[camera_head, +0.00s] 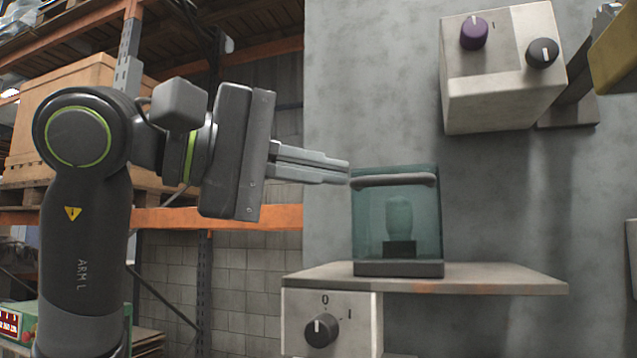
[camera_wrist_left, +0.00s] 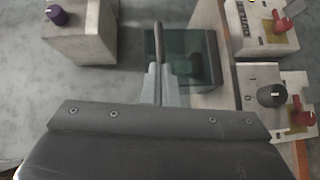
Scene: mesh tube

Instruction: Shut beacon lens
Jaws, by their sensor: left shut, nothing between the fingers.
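The beacon (camera_head: 398,222) stands on a shelf in the head view. It has a see-through teal lens around a pale bulb, a dark base and a grey bar handle (camera_head: 393,181) across its upper front. I cannot tell whether the lens sits fully shut. My left gripper (camera_head: 348,172) is shut and empty, its fingertips at the left end of the handle; contact is unclear. In the left wrist view, the shut fingers (camera_wrist_left: 160,72) lie over the handle bar (camera_wrist_left: 158,40), beside the teal lens (camera_wrist_left: 197,47). My right gripper is out of view.
The shelf (camera_head: 500,282) holds the beacon. A box with a dark knob (camera_head: 320,330) hangs below it. A knob box (camera_head: 500,90) is mounted on the wall at upper right. In the wrist view, panels with red switches (camera_wrist_left: 265,28) lie at right.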

